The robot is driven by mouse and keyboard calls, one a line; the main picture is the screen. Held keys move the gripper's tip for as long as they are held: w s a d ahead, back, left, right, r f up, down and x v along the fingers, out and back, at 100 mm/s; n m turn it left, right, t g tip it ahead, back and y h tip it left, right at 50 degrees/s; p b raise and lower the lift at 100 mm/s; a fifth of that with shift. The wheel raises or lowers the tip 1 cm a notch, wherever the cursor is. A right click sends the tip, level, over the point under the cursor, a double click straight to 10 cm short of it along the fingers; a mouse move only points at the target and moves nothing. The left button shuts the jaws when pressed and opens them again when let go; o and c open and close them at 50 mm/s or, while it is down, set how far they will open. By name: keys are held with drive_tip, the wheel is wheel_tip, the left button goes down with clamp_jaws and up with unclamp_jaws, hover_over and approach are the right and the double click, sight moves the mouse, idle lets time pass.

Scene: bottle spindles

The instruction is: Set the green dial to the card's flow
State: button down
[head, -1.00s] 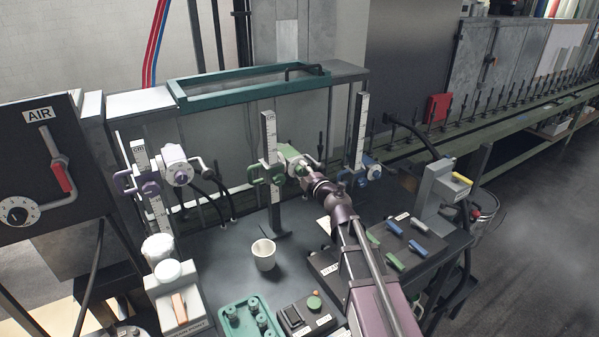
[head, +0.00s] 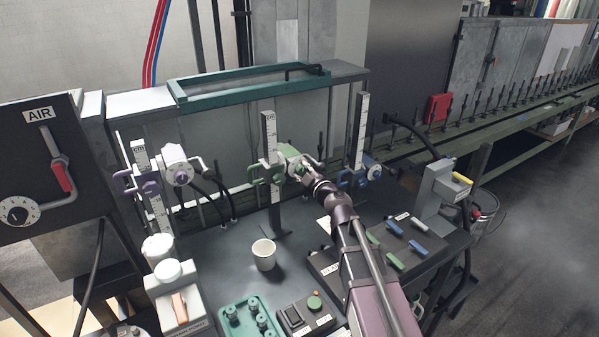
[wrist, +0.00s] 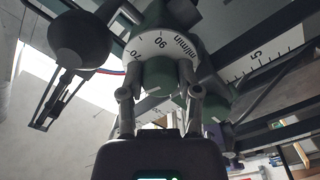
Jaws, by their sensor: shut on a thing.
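The green dial (head: 294,161) is on the middle station, beside an upright ruled post (head: 268,140). In the wrist view its green knob (wrist: 158,75) sits below a white ring (wrist: 150,46) marked 70, 90 and ml/min. My gripper (wrist: 160,92) is shut on the knob, one finger on each side. In the head view my gripper (head: 306,172) reaches the dial from the front right and partly covers it. A pale card-like piece (head: 324,224) lies on the bench, partly behind my arm; I cannot read it.
A purple dial station (head: 178,168) stands to the left and a blue one (head: 370,170) to the right. A white cup (head: 263,254) stands on the bench (head: 225,250) in front. A green tray (head: 245,318) and a button box (head: 305,312) are nearer.

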drive_tip(key=shift+c, duration=1.5)
unclamp_jaws()
drive_tip(key=shift+s+r, duration=0.1)
drive_tip(key=shift+s, duration=0.05)
drive_tip(key=v, duration=1.2)
